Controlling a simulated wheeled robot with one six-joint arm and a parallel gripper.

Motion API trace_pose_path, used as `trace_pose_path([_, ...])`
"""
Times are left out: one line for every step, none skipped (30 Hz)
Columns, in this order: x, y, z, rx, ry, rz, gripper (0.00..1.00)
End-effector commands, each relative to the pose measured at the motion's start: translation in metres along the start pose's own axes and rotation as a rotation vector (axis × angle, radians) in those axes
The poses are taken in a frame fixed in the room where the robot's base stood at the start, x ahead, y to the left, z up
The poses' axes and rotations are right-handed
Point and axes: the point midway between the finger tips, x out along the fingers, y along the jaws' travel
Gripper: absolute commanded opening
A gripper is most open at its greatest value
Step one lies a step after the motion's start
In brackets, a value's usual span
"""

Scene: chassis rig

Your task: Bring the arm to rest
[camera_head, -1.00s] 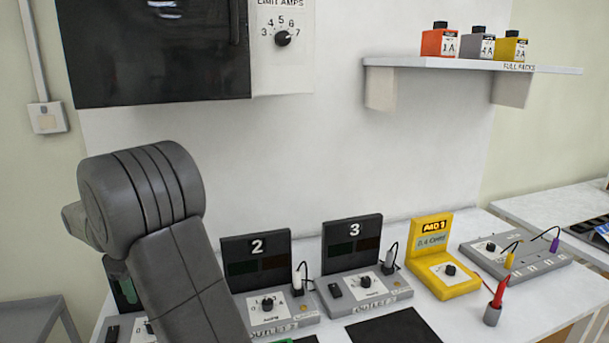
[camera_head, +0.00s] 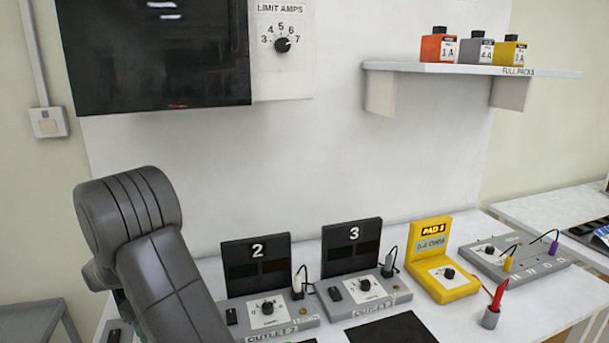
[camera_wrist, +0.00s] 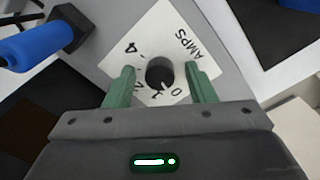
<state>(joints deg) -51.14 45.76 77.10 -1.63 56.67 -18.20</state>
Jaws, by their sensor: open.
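My arm (camera_head: 160,260) rises at the left of the head view, bent at a grey joint, and hides part of the bench behind it. A black dial knob (camera_wrist: 159,73) on a white plate marked AMPS (camera_wrist: 180,40) shows between the fingers. I cannot tell whether the fingers touch the knob or plate.
A blue-handled part (camera_wrist: 28,46) lies left of the plate in the wrist view. Outlet 2 (camera_head: 255,262), outlet 3 (camera_head: 351,248) and a yellow meter (camera_head: 431,244) stand on the bench (camera_head: 545,310). A shelf (camera_head: 470,69) holds three packs. A dark panel (camera_head: 160,60) hangs above.

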Motion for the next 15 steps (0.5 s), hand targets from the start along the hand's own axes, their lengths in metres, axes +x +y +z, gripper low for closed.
trace_pose_path([-0.0008, -0.0002, 0.0, 0.035, -0.002, 0.0, 0.5])
trace_pose_path([-0.0008, -0.0002, 0.0, 0.059, -0.002, 0.0, 0.5])
trace_pose_path([-0.0009, -0.0003, -0.0001, 0.091, -0.003, 0.0, 0.5])
trace_pose_path([-0.0009, -0.0003, -0.0001, 0.115, -0.004, 0.0, 0.5])
trace_pose_path([-0.0009, -0.0004, -0.0001, 0.139, -0.005, 0.0, 0.5])
trace_pose_path([-0.001, -0.0005, -0.0001, 0.17, -0.005, 0.0, 0.5])
trace_pose_path([-0.0009, -0.0005, -0.0001, 0.194, -0.006, 0.0, 0.5])
trace_pose_path([-0.0009, -0.0006, -0.0002, 0.218, -0.007, 0.0, 0.5])
trace_pose_path([-0.001, -0.0006, -0.0002, 0.249, -0.008, 0.0, 0.5])
trace_pose_path([-0.001, -0.0007, -0.0002, 0.274, -0.008, 0.0, 0.5])
trace_pose_path([-0.001, -0.0007, -0.0003, 0.298, -0.009, 0.0, 0.5])
trace_pose_path([-0.0011, -0.0008, -0.0004, 0.33, -0.01, 0.0, 0.5])
trace_pose_path([-0.0012, -0.0008, -0.0004, 0.353, -0.01, 0.0, 0.5])
trace_pose_path([-0.0013, -0.0008, -0.0005, 0.377, -0.011, 0.0, 0.5])
trace_pose_path([-0.0013, -0.0009, -0.0005, 0.408, -0.011, 0.0, 0.5])
